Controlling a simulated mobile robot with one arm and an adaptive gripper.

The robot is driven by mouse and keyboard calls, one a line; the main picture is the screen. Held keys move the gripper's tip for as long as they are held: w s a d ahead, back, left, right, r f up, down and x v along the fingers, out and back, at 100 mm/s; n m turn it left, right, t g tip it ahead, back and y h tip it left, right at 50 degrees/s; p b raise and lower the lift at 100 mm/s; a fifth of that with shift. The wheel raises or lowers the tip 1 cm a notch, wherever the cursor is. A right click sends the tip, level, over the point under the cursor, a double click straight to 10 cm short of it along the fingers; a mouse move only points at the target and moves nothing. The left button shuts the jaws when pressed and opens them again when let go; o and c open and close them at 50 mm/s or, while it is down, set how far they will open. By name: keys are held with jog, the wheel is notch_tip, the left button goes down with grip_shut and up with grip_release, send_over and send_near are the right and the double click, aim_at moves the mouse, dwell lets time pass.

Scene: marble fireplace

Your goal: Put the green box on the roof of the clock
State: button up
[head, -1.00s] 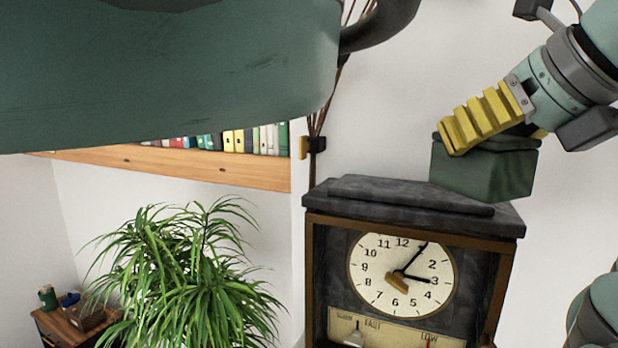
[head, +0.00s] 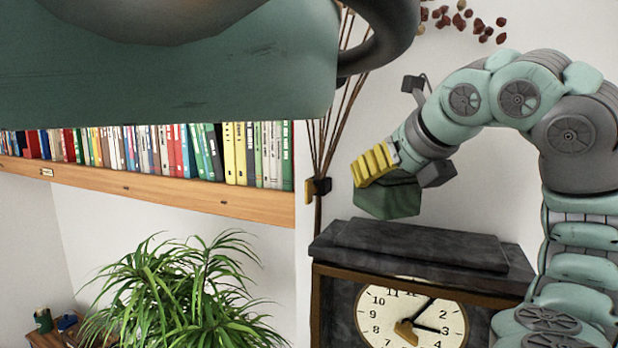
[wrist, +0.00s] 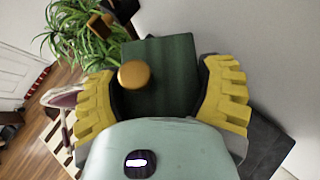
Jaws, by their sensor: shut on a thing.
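The green box (head: 388,199) is held by my gripper (head: 374,168), whose yellow fingers show above it in the head view. In the wrist view the green box (wrist: 175,85) sits between the two yellow fingers of my gripper (wrist: 163,92), with a round golden knob in front of it. The clock (head: 340,310) has a dark, flat, stepped roof (head: 420,246). The box appears just above the left part of the roof's back edge; depth is hard to judge, and I cannot tell whether it is over the roof.
A bookshelf (head: 240,203) full of binders runs along the left wall. A leafy plant (head: 180,295) stands below it. Thin brown stems (head: 335,110) rise left of the clock. A large green vessel (head: 180,85) blocks the upper left. The roof's top looks bare.

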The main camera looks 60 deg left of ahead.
jog(key=shift+a+p, duration=0.35)
jog(key=shift+a, duration=0.2)
jog(key=shift+w+f+p, duration=0.2)
jog(key=shift+f+p, duration=0.05)
jog(key=shift+p, duration=0.15)
notch_tip(320, 180, down, 3)
jog(key=p, duration=0.2)
jog(key=shift+r+p, duration=0.2)
jog(key=shift+p, duration=0.15)
jog(key=shift+f, duration=0.3)
jog(key=shift+f, duration=0.1)
jog(key=o, duration=1.2)
jog(key=shift+o, duration=0.2)
